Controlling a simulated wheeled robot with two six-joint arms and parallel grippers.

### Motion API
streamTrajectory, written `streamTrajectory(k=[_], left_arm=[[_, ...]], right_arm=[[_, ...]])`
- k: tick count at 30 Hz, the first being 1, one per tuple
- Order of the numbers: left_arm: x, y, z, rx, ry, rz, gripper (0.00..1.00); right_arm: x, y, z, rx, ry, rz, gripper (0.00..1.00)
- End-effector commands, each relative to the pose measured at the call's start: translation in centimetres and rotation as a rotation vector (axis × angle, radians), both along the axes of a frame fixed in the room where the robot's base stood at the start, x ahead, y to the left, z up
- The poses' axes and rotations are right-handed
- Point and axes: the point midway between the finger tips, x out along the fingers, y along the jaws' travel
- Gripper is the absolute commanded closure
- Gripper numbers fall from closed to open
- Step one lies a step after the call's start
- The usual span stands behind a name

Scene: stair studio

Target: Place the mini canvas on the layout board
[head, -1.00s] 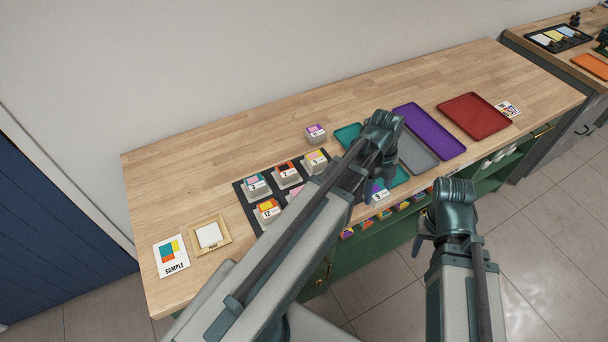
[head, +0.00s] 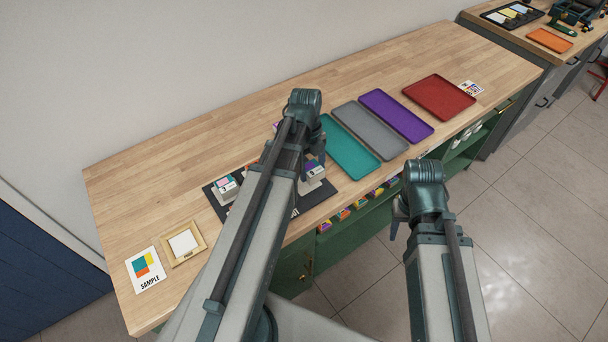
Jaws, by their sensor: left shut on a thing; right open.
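Another numbered canvas (head: 226,185) stands on the board left of the arm; the arm covers most of the board. My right gripper (head: 397,222) is open and empty in front of the counter.
Teal (head: 348,147), grey (head: 370,128), purple (head: 397,113) and red (head: 438,97) trays lie empty to the right. A sample card (head: 145,268) and a small wooden frame (head: 183,243) lie at the left. The counter's back strip is clear.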

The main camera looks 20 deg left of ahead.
Motion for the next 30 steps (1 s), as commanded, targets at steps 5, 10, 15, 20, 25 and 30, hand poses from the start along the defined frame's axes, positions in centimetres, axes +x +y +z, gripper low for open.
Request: streamTrajectory(k=[5, 10, 15, 20, 25, 30], left_arm=[[0.0, 1.0, -0.1, 0.0, 0.0, 0.0, 0.94], [-0.1, 1.3, -0.1, 0.0, 0.0, 0.0, 0.94], [-0.2, 2.4, -1.3, 0.001, 0.0, 0.001, 0.94], [-0.2, 2.3, -3.5, 0.001, -0.001, 0.0, 0.94], [-0.2, 2.3, -3.9, 0.001, -0.001, 0.0, 0.94], [-0.2, 2.3, -3.7, 0.001, -0.001, 0.0, 0.94]], right_arm=[[0.0, 0.0, -0.1, 0.0, 0.0, 0.0, 0.5], [0.0, 0.0, -0.1, 0.0, 0.0, 0.0, 0.5], [0.0, 0.0, -1.3, 0.0, 0.0, 0.0, 0.5], [0.0, 0.0, -3.5, 0.0, 0.0, 0.0, 0.5], [0.0, 0.0, -3.9, 0.0, 0.0, 0.0, 0.5], [0.0, 0.0, -3.7, 0.0, 0.0, 0.0, 0.5]])
